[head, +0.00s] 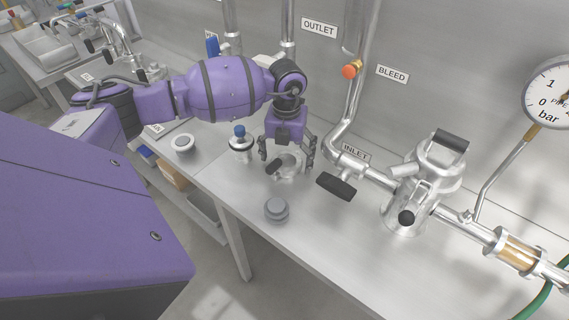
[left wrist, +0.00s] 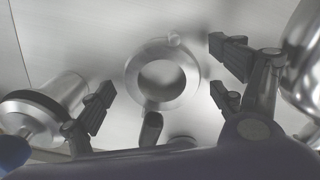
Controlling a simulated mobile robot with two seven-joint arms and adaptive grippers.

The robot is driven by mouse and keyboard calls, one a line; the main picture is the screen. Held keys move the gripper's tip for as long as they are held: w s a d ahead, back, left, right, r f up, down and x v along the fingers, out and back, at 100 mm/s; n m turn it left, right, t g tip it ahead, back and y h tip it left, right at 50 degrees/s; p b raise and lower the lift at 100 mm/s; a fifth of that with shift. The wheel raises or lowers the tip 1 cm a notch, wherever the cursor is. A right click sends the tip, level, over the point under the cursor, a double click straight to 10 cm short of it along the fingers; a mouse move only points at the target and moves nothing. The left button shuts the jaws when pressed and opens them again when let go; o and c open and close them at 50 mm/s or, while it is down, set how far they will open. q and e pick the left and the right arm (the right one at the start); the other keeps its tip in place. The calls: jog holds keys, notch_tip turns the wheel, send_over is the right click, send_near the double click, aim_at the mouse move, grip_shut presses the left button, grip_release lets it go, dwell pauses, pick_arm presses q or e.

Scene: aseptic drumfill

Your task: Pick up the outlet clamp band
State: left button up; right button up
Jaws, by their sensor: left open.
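The outlet clamp band (head: 289,175) is a shiny metal ring with a dark knob, on the steel bench below my left gripper. In the left wrist view the ring (left wrist: 136,80) shows from above with its dark knob (left wrist: 151,128) toward the bottom of the picture. My left gripper (head: 286,163) points down over the band, fingers apart on either side of it. In the left wrist view the fingers (left wrist: 160,88) frame the ring without visible contact. The height gap is hard to judge. My right gripper is not in view.
A blue-topped metal fitting (head: 240,148) stands just left of the gripper, and a grey stepped cap (head: 276,209) in front. The inlet pipe with its black handle (head: 337,187) and a metal housing (head: 408,208) stand to the right. Bench front is clear right of the cap.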

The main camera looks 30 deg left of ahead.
pick_arm(q)
jog(key=c, duration=1.4)
